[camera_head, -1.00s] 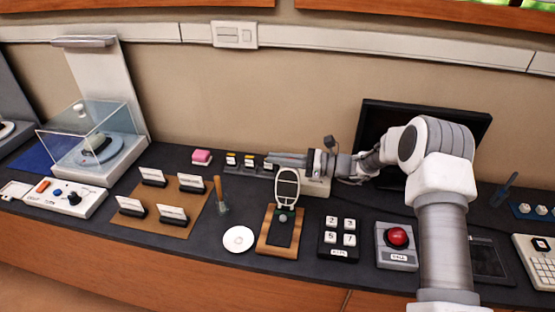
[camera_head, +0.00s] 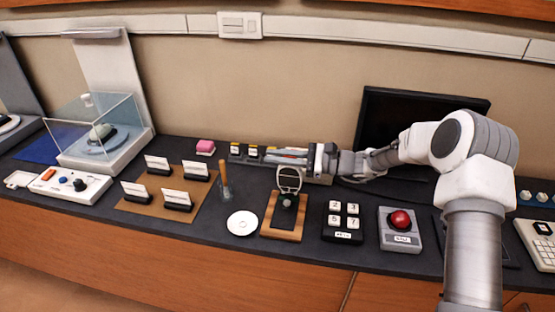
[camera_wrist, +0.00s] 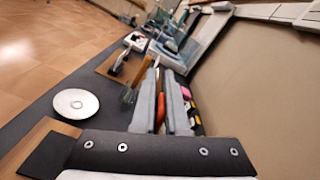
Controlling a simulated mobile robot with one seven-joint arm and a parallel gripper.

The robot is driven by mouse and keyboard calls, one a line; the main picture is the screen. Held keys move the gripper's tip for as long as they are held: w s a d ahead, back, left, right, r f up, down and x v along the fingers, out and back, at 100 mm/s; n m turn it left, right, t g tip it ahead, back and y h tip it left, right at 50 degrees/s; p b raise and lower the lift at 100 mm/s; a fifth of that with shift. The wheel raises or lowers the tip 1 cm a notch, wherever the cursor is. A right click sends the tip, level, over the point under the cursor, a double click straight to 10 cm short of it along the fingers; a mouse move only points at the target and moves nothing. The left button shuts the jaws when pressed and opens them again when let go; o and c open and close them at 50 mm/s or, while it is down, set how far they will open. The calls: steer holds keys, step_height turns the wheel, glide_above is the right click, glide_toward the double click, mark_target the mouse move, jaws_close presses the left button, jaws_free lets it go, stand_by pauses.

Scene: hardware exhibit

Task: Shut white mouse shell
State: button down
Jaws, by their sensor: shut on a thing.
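The white mouse shell (camera_head: 289,180) stands raised as an open oval rim at the back of its dark mouse base (camera_head: 286,205), on a wooden board (camera_head: 283,232). It is tilted and hinged open, apart from the front of the base. My gripper (camera_head: 280,156) reaches in from the right, just behind and above the shell, its fingers pointing left. In the wrist view my gripper (camera_wrist: 161,75) shows two grey fingers close together with a thin orange-red thing (camera_wrist: 160,110) between them; I cannot tell what it is. The shell is not clear in the wrist view.
A white disc (camera_head: 242,223) and an upright orange-handled tool (camera_head: 223,175) are left of the board. A number keypad (camera_head: 343,222) and a red button box (camera_head: 400,228) are right. A pink block (camera_head: 205,147) and a dark monitor (camera_head: 415,118) are behind.

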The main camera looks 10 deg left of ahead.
steer(key=s+f+n+b, duration=0.2)
steer(key=s+n+b, duration=0.1)
steer(key=b, duration=0.1)
steer(key=s+f+n+b, duration=0.3)
steer(key=s+n+b, duration=0.1)
steer(key=b, duration=0.1)
steer(key=s+f+n+b, duration=0.3)
steer(key=s+b, duration=0.1)
steer(key=shift+d+n, duration=0.3)
steer(key=shift+d, duration=0.05)
steer(key=shift+s+f+n+b, duration=0.35)
steer(key=shift+f+n+b, duration=0.2)
steer(key=shift+b, duration=0.25)
steer(key=shift+s+f+b, duration=0.25)
steer(key=shift+f+b, duration=0.3)
steer(key=shift+f, duration=0.05)
steer(key=c, duration=1)
jaws_free()
steer(key=d+p, duration=0.1)
steer(key=d, duration=0.3)
steer(key=d+p, duration=0.1)
steer(key=d, duration=0.3)
steer(key=d+p, duration=0.1)
steer(key=d, duration=0.3)
steer(key=shift+w, duration=0.35)
